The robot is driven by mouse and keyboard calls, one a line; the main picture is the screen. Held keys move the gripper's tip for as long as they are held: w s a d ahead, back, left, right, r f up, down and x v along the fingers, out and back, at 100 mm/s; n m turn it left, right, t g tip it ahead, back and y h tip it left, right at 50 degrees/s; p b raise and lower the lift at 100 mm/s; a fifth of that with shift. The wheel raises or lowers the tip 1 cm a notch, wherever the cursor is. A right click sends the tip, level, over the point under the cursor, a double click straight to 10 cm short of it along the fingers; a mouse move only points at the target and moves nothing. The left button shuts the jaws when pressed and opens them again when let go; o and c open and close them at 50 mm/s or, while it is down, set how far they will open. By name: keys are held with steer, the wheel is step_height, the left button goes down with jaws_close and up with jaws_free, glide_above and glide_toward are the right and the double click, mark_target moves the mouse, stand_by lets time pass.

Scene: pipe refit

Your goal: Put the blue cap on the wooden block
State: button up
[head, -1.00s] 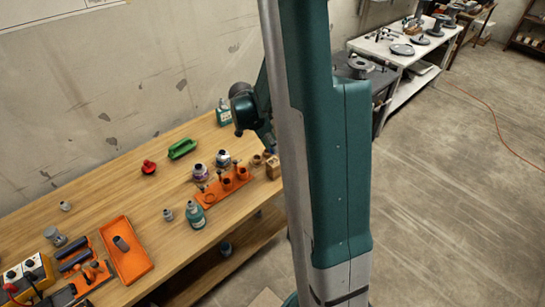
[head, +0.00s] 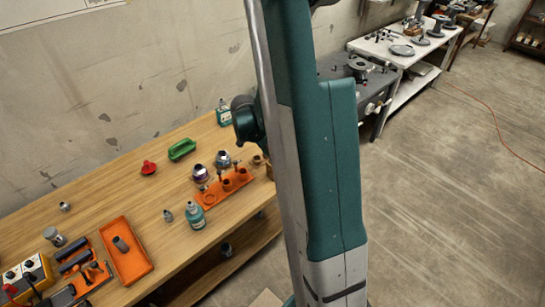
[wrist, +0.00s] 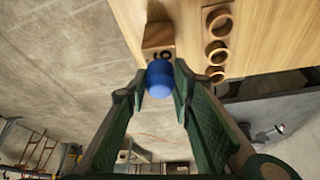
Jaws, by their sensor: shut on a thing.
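The blue cap (wrist: 160,80) is between the fingertips of my gripper (wrist: 160,87) in the wrist view. The gripper is shut on it. The wooden block (wrist: 158,40), with a dark mark on its near face, stands on the wooden bench just beyond the cap. In the picture the cap overlaps the block's lower edge; I cannot tell whether they touch. In the head view my arm hides the gripper, the cap and most of the block.
Bottles, a green handle (head: 181,150), a red knob (head: 149,167) and an orange tray (head: 125,250) are on the bench (head: 105,200). The bench edge is close to the block.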

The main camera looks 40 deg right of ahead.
steer(key=shift+f, duration=0.8)
steer(key=shift+f, duration=0.15)
steer(key=o, duration=0.7)
steer(key=shift+p+v, duration=0.3)
steer(key=shift+v, duration=5.85)
steer(key=shift+d, duration=0.1)
